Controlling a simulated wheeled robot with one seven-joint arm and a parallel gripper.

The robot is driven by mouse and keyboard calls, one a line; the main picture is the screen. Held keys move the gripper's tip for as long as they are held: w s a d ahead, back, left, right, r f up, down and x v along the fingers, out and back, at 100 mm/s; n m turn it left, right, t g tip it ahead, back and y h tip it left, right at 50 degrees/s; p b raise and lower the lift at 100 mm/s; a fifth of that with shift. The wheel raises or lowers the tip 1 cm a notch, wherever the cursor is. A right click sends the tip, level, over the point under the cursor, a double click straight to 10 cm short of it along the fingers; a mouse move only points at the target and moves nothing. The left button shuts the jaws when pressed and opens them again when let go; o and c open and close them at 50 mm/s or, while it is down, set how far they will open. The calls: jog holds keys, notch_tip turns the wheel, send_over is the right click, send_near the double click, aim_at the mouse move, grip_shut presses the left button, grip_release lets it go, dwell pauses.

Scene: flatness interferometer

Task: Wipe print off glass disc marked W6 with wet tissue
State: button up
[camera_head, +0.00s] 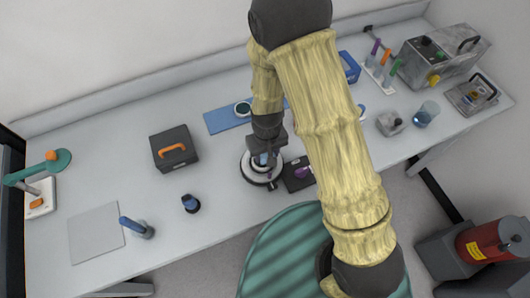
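My gripper (266,165) points down over a round black-and-white ringed fixture (250,177) near the front edge of the bench. A small bluish piece shows between or just under the fingers; I cannot tell whether they are shut on it. A round glass-like disc with a dark rim (242,109) lies on a blue mat (218,122) behind the gripper; my arm covers the mat's right part. No W6 mark, print or wet tissue can be made out at this size.
A black case with an orange handle (173,149), a dark blue-topped item (190,203), a blue-handled tool (136,227) and a grey plate (96,233) stand left. A beaker (426,114) and metal boxes (440,52) stand right. The bench (110,180) is clear between left items.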

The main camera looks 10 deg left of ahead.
jog(key=shift+a, duration=0.2)
jog(key=shift+s+a, duration=0.3)
jog(key=shift+a, duration=0.3)
jog(key=shift+s+a, duration=0.1)
jog(key=shift+a, duration=0.05)
jog(key=shift+s+a+p, duration=0.2)
jog(key=shift+a+p, duration=0.1)
jog(key=shift+p, duration=0.1)
dwell(0.3)
jog(key=shift+w+d, duration=0.35)
jog(key=shift+d, duration=0.35)
